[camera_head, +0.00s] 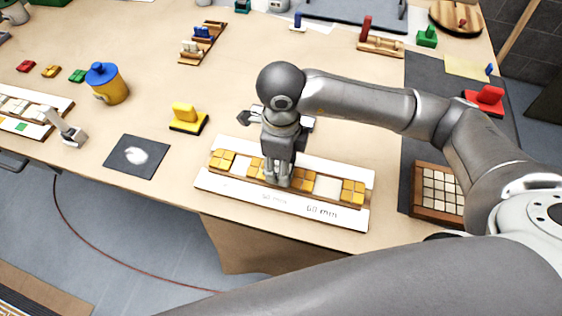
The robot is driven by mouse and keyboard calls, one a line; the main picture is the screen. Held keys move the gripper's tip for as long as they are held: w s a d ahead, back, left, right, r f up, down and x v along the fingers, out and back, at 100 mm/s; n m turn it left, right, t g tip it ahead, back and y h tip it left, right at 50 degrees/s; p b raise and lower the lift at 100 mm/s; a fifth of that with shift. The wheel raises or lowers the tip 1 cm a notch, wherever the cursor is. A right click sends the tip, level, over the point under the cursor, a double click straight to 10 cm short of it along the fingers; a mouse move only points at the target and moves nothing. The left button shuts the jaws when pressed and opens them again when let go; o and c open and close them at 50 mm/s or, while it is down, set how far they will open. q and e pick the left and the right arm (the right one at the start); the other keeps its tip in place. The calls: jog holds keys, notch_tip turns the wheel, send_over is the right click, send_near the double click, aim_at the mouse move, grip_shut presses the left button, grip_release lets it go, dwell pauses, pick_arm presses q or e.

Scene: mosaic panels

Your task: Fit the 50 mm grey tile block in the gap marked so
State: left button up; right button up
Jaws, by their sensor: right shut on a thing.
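A white mosaic panel (215,183) lies near the table's front edge, with yellow tile blocks (222,160) in a row and pale gaps between some of them. A "60 mm" label shows on its front strip; the other markings are too faint to read surely. My right gripper (276,182) points down over the middle of the row, between yellow blocks. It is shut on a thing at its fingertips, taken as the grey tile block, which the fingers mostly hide. I cannot tell whether the block is seated. A pale gap (328,187) is open to its right.
A brown tray of pale tiles (414,201) stands at the right. A yellow-black stamp (187,118), a dark square mat (120,168) and a blue-lidded yellow pot (109,88) lie to the left. Another panel (35,128) is at the far left.

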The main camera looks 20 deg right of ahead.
jog(key=shift+b, duration=0.65)
dwell(1.0)
jog(key=shift+f+b, duration=1.05)
jog(key=shift+b, duration=0.15)
jog(key=o, duration=1.1)
notch_tip(320, 180, up, 12)
dwell(0.4)
